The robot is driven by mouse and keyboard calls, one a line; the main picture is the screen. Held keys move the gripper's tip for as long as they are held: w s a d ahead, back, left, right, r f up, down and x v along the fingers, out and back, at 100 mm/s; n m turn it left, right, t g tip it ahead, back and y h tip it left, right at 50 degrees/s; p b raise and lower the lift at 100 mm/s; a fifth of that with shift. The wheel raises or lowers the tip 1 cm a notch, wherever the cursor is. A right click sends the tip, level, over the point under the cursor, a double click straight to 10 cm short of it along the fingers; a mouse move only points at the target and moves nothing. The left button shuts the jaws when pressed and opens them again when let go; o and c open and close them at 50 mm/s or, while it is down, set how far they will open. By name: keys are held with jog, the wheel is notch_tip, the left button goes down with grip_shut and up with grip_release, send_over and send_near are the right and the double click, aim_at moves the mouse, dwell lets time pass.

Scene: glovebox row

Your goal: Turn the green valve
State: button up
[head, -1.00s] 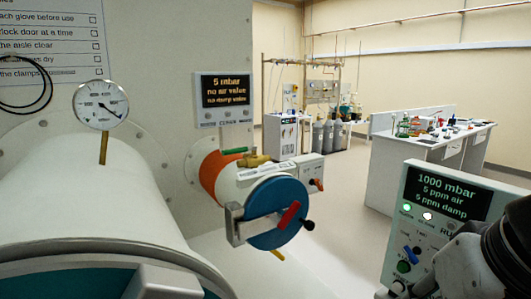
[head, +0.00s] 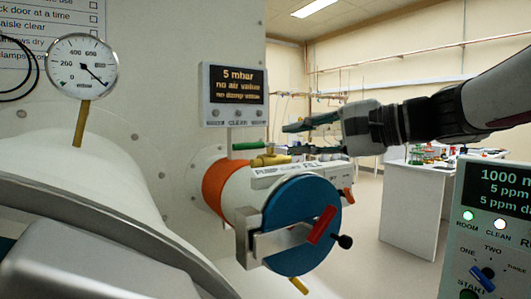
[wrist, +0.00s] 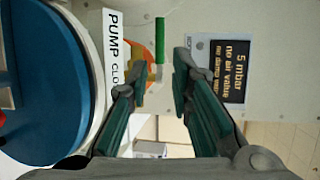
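The green valve handle (head: 252,146) lies flat, pointing left, above its brass valve body (head: 271,160) on top of the small white antechamber with the orange band (head: 212,184). The handle also shows in the wrist view (wrist: 160,38), ahead of my fingertips and roughly between their lines. My gripper (head: 291,138) comes in from the right, just right of the handle. In the wrist view my gripper (wrist: 158,78) is open, with nothing between its fingers and a gap to the handle.
A small display (head: 234,95) reading 5 mbar hangs just above the valve, close to a finger. The blue round door (head: 300,225) with a red handle (head: 322,225) is below. A dial gauge (head: 83,65) stands left. A control panel (head: 492,240) is at right.

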aim_at(252, 146)
jog(key=x, duration=1.2)
jog(key=shift+w+a+f, duration=0.1)
jog(key=shift+a+f, duration=0.05)
jog(key=shift+a, duration=0.15)
grip_shut()
